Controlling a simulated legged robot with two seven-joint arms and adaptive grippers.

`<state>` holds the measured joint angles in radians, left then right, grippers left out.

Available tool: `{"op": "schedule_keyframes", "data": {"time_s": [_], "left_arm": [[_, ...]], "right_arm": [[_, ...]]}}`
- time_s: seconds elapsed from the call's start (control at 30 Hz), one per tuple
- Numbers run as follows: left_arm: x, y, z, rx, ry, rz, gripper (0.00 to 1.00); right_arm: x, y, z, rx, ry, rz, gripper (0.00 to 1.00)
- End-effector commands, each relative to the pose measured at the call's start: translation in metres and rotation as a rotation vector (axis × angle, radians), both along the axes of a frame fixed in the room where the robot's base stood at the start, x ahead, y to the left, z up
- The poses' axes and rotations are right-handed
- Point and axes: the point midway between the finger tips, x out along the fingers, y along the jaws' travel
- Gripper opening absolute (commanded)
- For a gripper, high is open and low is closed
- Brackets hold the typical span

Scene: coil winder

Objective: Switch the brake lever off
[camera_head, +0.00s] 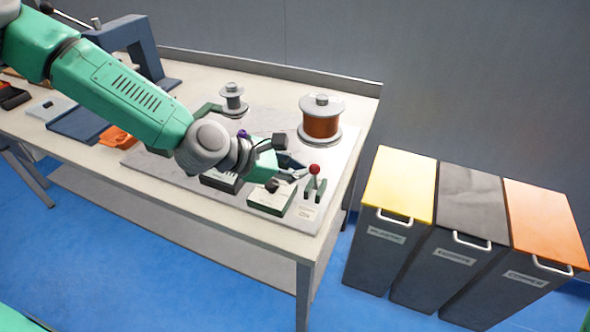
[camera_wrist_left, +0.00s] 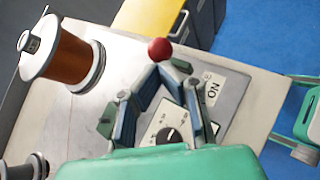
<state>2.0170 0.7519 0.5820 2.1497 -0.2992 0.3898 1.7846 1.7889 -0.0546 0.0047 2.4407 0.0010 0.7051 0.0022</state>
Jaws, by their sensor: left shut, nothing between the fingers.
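The brake lever has a red ball knob (camera_head: 314,169) and stands in a green bracket (camera_head: 315,188) at the right end of the machine's base plate. My left gripper (camera_head: 302,173) is shut and empty, its tips just beside the knob. In the left wrist view the red knob (camera_wrist_left: 160,50) shows just beyond the tips of my left gripper (camera_wrist_left: 161,68). I cannot tell whether they touch. The lever's shaft is mostly hidden behind the fingers in that view. A small label (camera_wrist_left: 212,90) reading "ON" is beside the lever. My right gripper is not in view.
A copper wire spool (camera_head: 320,125) stands behind the lever, and a smaller grey spool (camera_head: 233,98) is farther left. A control box with a black knob (camera_head: 271,186) sits just left of the lever. Bins with yellow (camera_head: 400,182), grey and orange lids stand right of the table.

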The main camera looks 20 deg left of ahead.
Motion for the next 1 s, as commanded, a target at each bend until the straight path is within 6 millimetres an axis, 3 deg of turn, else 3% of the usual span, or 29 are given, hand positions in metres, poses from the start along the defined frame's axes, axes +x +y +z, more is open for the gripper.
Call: {"op": "schedule_keyframes", "data": {"time_s": [0.03,0.2,0.47,0.7,1.0], "left_arm": [[0.004,-0.001,0.009,0.002,0.033,0.0,0.0],[0.018,-0.001,0.015,0.008,0.189,0.001,0.0],[0.038,-0.002,0.016,0.019,0.415,-0.002,0.0],[0.035,-0.001,0.009,0.013,0.413,-0.001,0.0],[0.035,-0.001,0.022,0.013,0.411,0.0,0.0]], "right_arm": [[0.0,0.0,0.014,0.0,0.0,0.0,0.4],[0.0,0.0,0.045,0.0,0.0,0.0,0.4],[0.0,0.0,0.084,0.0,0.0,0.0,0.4],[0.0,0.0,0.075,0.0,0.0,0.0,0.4],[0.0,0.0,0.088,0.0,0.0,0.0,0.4]]}}
